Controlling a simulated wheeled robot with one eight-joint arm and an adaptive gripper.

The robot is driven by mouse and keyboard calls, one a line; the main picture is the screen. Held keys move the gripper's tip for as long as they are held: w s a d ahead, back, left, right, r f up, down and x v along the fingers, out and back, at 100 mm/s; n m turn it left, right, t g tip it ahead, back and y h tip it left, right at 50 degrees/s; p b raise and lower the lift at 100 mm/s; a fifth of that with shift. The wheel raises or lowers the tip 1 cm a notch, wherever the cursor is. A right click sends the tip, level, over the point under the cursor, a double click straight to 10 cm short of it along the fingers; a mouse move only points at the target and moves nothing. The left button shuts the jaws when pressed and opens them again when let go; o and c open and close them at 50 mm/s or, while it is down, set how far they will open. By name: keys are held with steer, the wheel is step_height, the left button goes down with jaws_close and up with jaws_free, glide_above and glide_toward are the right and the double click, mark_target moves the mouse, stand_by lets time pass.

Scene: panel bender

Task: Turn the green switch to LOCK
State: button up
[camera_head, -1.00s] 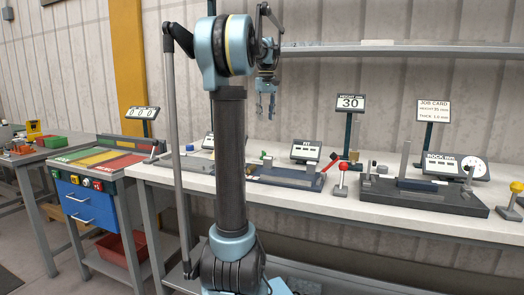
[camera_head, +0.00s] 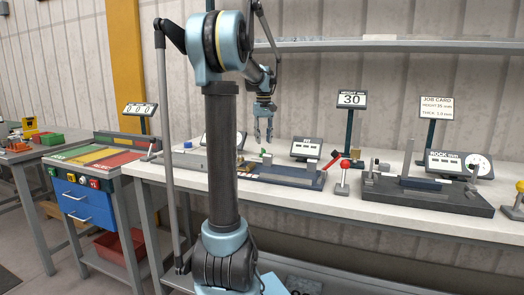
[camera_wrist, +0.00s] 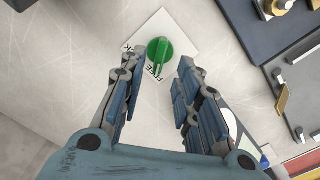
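The green switch (camera_wrist: 158,48) is a round knob with a raised grip bar on a white label plate (camera_wrist: 183,30) in the wrist view. Its bar runs nearly up and down in the picture, with its lower end toward the word FREE. Only a letter K of another word shows at the plate's left corner. My gripper (camera_wrist: 158,66) is open and empty, its fingers to the left and right of the knob and apart from it.
A dark fixture with brass parts (camera_wrist: 274,8) lies right of the switch. In the head view, a red-ball lever (camera_head: 345,164), a fixture with an upright (camera_head: 408,158) and sign stands occupy the bench (camera_head: 350,198). The bench surface left of the switch is clear.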

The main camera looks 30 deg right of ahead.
mark_target(263, 152)
steer(key=shift+f, duration=2.65)
jaws_close()
